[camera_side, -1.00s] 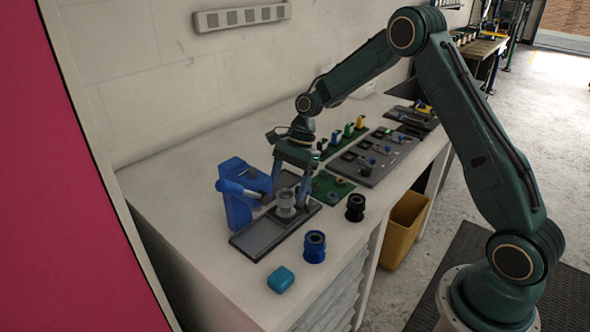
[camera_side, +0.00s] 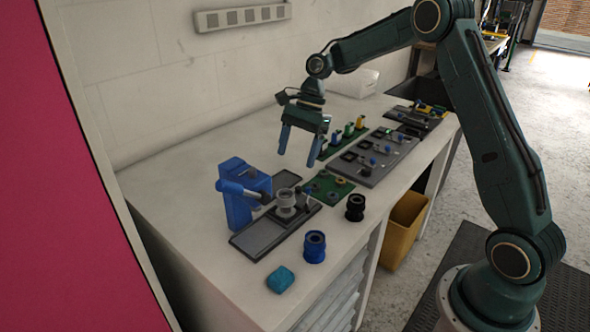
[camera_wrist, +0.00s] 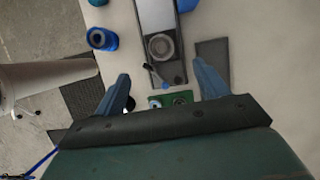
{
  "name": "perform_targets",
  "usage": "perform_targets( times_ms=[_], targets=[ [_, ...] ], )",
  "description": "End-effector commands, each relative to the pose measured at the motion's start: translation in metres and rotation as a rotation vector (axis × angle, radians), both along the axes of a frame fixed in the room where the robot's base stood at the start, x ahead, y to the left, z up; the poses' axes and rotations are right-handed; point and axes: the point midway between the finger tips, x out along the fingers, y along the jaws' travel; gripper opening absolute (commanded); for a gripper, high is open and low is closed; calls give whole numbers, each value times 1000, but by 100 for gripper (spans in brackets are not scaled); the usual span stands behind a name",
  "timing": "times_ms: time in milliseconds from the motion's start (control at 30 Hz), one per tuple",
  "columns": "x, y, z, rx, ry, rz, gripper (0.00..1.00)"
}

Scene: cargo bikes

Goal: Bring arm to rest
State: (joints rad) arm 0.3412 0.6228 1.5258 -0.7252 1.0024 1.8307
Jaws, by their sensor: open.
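My gripper (camera_side: 297,152) is open and empty, raised above the bench behind the grey fixture plate. A grey ringed part (camera_side: 286,203) stands on the dark grey plate (camera_side: 258,238), next to the blue clamp-like stand (camera_side: 236,207). The grey part also shows in the wrist view (camera_wrist: 161,46), beyond the fingers and apart from them.
A blue ringed part (camera_side: 314,247), a black ringed part (camera_side: 355,208) and a teal block (camera_side: 280,279) stand along the bench's front edge. Green and grey boards (camera_side: 372,163) with small parts lie to the right. A yellow bin (camera_side: 404,230) is below. The front left bench is clear.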

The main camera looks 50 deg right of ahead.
Motion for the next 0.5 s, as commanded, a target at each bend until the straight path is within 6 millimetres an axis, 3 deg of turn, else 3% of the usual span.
perform_targets(
  times_ms=[267,500],
  targets=[
    [-17,14,34,-45,-90,120,73],
    [-49,31,74,-115,-209,300,73]
  ],
)
